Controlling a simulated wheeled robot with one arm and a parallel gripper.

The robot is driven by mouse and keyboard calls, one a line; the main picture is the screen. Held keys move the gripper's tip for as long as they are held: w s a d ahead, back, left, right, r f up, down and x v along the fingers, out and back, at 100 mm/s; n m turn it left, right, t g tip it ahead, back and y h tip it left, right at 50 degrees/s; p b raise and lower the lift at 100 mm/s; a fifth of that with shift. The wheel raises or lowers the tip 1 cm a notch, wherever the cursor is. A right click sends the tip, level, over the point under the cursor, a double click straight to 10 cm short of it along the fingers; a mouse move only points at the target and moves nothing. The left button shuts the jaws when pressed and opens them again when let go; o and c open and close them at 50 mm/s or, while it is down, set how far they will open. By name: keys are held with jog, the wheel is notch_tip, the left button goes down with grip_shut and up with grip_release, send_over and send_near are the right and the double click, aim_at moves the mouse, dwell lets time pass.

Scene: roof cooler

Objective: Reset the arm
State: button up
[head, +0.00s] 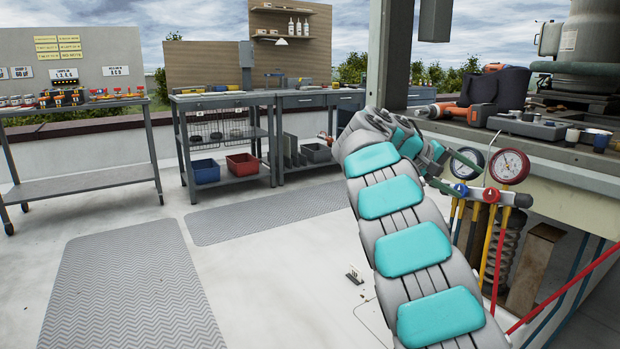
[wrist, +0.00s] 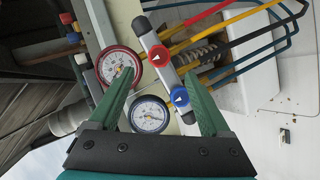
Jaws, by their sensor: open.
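My gripper (wrist: 158,100) is open in the wrist view, its two green fingers spread apart with nothing held between them. In that view a gauge manifold shows beyond and between the fingers: a red-rimmed gauge (wrist: 119,67), a blue-rimmed gauge (wrist: 148,114), a red knob (wrist: 158,55) and a blue knob (wrist: 180,97). I cannot tell whether the fingers touch it. In the head view my arm reaches forward, and my gripper (head: 440,170) is partly hidden behind the wrist, close to the manifold's left side. The red gauge also shows there (head: 509,166).
Red, yellow and blue hoses (head: 490,245) hang below the manifold at right. A ledge (head: 530,148) with a drill and tools lies behind it. A grey post (head: 390,55) stands behind my arm. Workbenches (head: 270,97) stand at the back left. The floor at left, with grey mats (head: 130,285), is clear.

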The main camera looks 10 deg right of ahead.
jog(key=s+a+f+n+y+p, duration=0.1)
jog(key=s+a+f+y, duration=0.3)
jog(key=s+a+f, duration=0.3)
jog(key=s+a+f+n+g+y+p, duration=0.1)
jog(key=s+a+f+y, duration=0.3)
jog(key=s+a+f, duration=0.4)
jog(key=s+a+f+y+p, duration=0.1)
jog(key=s+a+f+y, duration=0.3)
jog(key=s+a, duration=1.2)
jog(key=s+f, duration=0.3)
jog(key=s, duration=1)
jog(key=shift+s+a+f+n, duration=0.15)
jog(key=shift+s+f+n, duration=0.1)
jog(key=shift+n, duration=0.15)
jog(key=shift+c, duration=0.4)
